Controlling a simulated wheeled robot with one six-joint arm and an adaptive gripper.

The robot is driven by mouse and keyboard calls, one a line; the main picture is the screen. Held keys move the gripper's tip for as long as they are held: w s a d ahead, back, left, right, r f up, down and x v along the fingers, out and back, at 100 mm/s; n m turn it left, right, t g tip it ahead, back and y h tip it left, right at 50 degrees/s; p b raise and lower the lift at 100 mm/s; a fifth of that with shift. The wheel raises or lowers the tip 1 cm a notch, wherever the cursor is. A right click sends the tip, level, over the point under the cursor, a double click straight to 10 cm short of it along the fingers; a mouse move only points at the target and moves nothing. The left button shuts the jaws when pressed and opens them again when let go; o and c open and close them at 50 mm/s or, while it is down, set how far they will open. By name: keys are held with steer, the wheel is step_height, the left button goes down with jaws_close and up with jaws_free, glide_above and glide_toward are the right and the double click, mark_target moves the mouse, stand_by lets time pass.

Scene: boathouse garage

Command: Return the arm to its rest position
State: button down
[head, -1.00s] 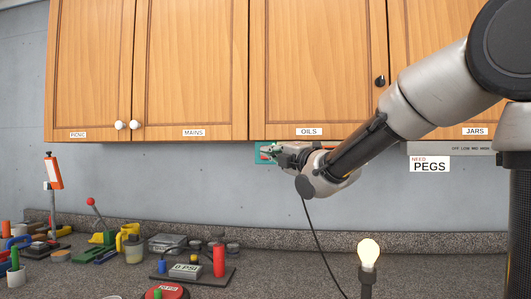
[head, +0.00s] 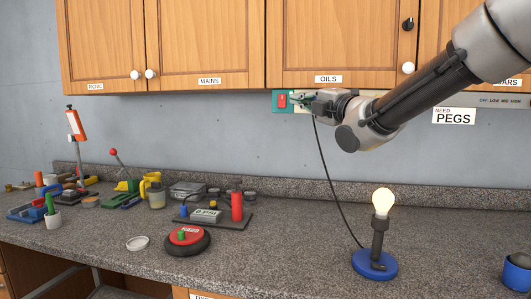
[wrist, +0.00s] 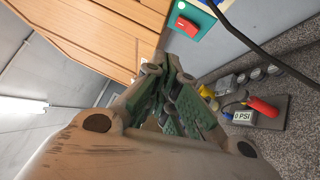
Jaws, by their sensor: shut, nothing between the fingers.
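My arm reaches in from the upper right of the head view. My gripper (head: 303,101) is in front of the wall, just below the cabinet labelled OILS, close to a green plate with a red switch (head: 282,100). The switch also shows at the top of the wrist view (wrist: 187,26). In the wrist view my gripper (wrist: 163,62) has its green-padded fingers together with nothing held. I cannot tell from the head view whether the fingertips touch the plate.
A lit bulb on a blue base (head: 375,262) stands on the counter (head: 280,240), a black cable hanging behind it. A red round device (head: 187,238), a white lid (head: 137,243) and a pressure device (head: 205,216) are left of it.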

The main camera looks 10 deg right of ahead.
steer(key=s+d+f+m+g+h, duration=0.2)
steer(key=d+f+m+g+h, duration=0.15)
steer(key=f+m, duration=0.4)
steer(key=s+d+f+m+g+h, duration=0.1)
steer(key=d+f+m+g+h, duration=0.3)
steer(key=f, duration=0.6)
steer(key=s+d+f+m+g, duration=0.2)
steer(key=s+d+m, duration=0.1)
steer(key=s, duration=0.6)
steer(key=s+d+f+m+g+h, duration=0.1)
steer(key=s+d+f+m, duration=0.2)
steer(key=s+m, duration=0.3)
steer(key=s+d+f+m+g, duration=0.2)
steer(key=s+d+f+m, duration=0.1)
steer(key=s, duration=0.9)
steer(key=shift+s+d+m+g+h, duration=0.2)
steer(key=shift+d+m+g+h, duration=0.15)
steer(key=shift+d+m, duration=0.5)
